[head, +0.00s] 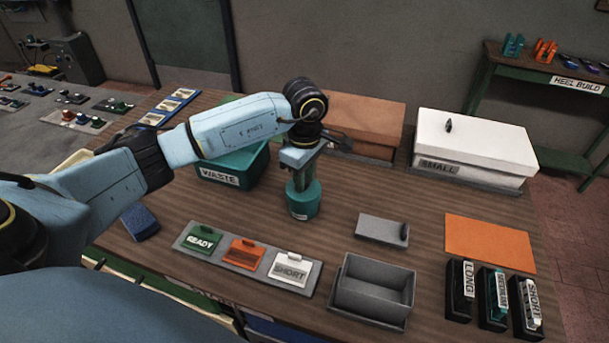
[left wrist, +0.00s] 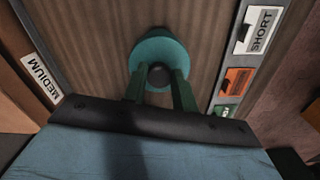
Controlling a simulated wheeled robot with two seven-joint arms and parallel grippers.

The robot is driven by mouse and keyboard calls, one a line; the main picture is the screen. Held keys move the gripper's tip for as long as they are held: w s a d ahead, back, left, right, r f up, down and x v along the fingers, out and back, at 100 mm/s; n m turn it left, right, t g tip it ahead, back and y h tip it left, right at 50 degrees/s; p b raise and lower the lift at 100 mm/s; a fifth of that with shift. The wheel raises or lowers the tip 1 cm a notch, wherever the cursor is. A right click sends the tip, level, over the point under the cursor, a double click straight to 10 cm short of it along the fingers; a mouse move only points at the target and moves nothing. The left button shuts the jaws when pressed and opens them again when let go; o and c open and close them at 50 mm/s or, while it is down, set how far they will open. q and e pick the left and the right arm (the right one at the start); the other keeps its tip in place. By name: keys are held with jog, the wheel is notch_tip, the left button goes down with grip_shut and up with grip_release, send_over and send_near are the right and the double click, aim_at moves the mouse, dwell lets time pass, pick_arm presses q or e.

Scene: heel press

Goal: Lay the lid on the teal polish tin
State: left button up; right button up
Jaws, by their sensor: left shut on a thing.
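The teal polish tin (head: 304,204) stands upright on the wooden table, right of the waste bin, with a small pale label low on its side. My left gripper (head: 301,182) points straight down over the tin, its green fingers close together. In the left wrist view, the fingers (left wrist: 159,78) are shut on the dark knob of a round teal lid (left wrist: 157,48). The lid is over the tin's top and looks level; I cannot tell whether it touches the rim. My right gripper is not in view.
The teal waste bin (head: 232,167) is close on the left. A tag tray (head: 217,257) and an open grey box (head: 373,290) with a grey lid (head: 382,230) lie in front. Brown (head: 363,118) and white (head: 474,146) boxes stand behind.

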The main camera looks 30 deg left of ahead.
pick_arm(q)
jog(key=shift+f, duration=0.2)
dwell(0.3)
jog(key=shift+f+b, duration=0.65)
jog(key=shift+b, duration=0.05)
jog(key=o, duration=1.3)
jog(key=shift+r, duration=0.1)
jog(key=shift+r+p, duration=2.15)
jog(key=shift+r, duration=1.3)
